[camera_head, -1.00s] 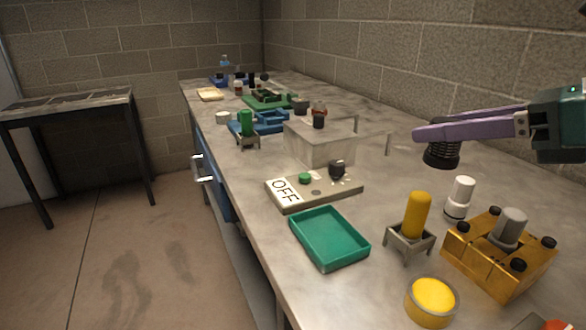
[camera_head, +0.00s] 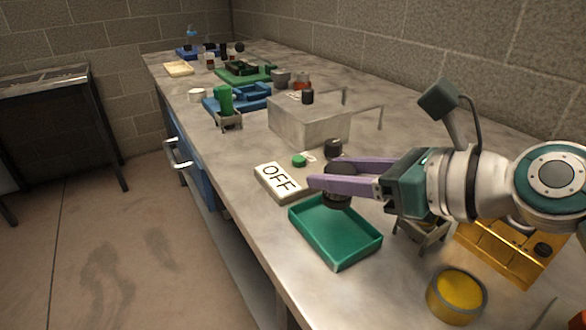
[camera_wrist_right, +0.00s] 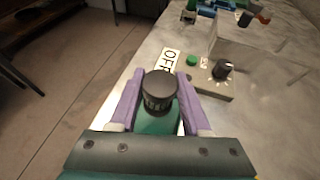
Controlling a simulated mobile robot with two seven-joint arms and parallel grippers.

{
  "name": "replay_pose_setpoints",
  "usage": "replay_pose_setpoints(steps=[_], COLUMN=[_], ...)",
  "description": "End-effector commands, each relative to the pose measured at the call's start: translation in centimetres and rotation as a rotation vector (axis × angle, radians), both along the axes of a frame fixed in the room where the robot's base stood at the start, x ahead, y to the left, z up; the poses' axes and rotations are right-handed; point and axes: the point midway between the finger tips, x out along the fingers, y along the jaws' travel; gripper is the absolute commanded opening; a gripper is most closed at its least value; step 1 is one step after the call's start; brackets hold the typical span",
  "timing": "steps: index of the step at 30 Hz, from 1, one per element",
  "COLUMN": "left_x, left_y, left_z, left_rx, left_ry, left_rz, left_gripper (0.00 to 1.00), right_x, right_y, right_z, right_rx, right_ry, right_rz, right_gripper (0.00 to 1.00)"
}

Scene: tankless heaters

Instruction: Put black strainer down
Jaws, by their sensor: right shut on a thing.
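The black strainer (camera_head: 338,196) is a dark ribbed cylinder held between the purple fingers of my right gripper (camera_head: 325,182). In the right wrist view the strainer (camera_wrist_right: 158,92) sits upright between both fingers (camera_wrist_right: 159,100). The tray (camera_wrist_right: 150,123) is partly hidden beneath the strainer and gripper in the wrist view. I cannot tell how high the strainer is above the tray. My left gripper is not in view.
The OFF plate (camera_head: 279,181) with a green button and black knob (camera_head: 333,148) lies just behind the tray. A grey box (camera_head: 309,126) stands farther back. A yellow round container (camera_head: 457,294) and a gold block (camera_head: 505,252) are at the right. My arm hides part of a metal stand.

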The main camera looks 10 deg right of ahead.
Motion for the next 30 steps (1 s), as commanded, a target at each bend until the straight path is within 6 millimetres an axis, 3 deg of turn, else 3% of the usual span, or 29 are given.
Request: replay_pose_setpoints(steps=[1,8,13,25,26,30], left_x=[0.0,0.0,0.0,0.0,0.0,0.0], left_y=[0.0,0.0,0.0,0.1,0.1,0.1], left_z=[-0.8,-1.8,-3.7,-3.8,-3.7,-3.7], left_rx=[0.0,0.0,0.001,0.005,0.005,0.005], left_ry=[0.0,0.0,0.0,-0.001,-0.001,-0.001], left_rz=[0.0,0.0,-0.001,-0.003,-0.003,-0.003], left_gripper=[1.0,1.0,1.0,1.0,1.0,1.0], right_x=[0.0,0.0,0.1,0.1,0.0,0.0], right_y=[0.0,0.0,0.0,0.0,0.0,0.0], right_z=[-1.0,-2.7,-5.6,-6.0,-5.9,-5.9], right_rx=[0.0,0.001,0.0,0.001,0.001,0.001], right_ry=[0.0,-0.001,-0.001,-0.001,-0.001,-0.001], right_rz=[-0.001,0.0,-0.001,0.0,0.0,0.0], right_gripper=[0.0,0.0,0.0,0.0,0.51,0.67])
